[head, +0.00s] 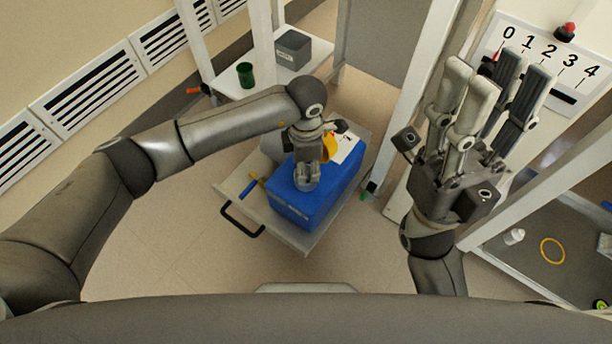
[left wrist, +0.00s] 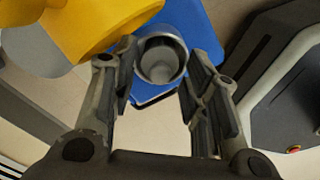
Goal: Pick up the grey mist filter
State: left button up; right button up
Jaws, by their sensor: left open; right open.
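A grey, round, cup-like thing, which looks like the mist filter (left wrist: 160,62), shows in the left wrist view against the blue box (left wrist: 190,18). My left gripper (left wrist: 163,68) is open, with one finger on each side of the filter in that view. I cannot tell whether the fingers touch it. In the head view my left gripper (head: 308,172) points down over the blue box (head: 312,203) and largely hides what is under it. My right gripper (head: 497,85) is open and empty, raised at the right in front of the numbered panel (head: 548,62).
The blue box stands on a cart (head: 284,232) with a black handle. A yellow thing (head: 330,146) and a white card lie beside the left gripper. A shelf behind holds a grey bin (head: 293,49) and a green cup (head: 245,75). White frame posts stand near the right arm.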

pick_arm(q)
jog(key=shift+c, duration=0.2)
grip_shut()
jog(key=shift+r, duration=0.2)
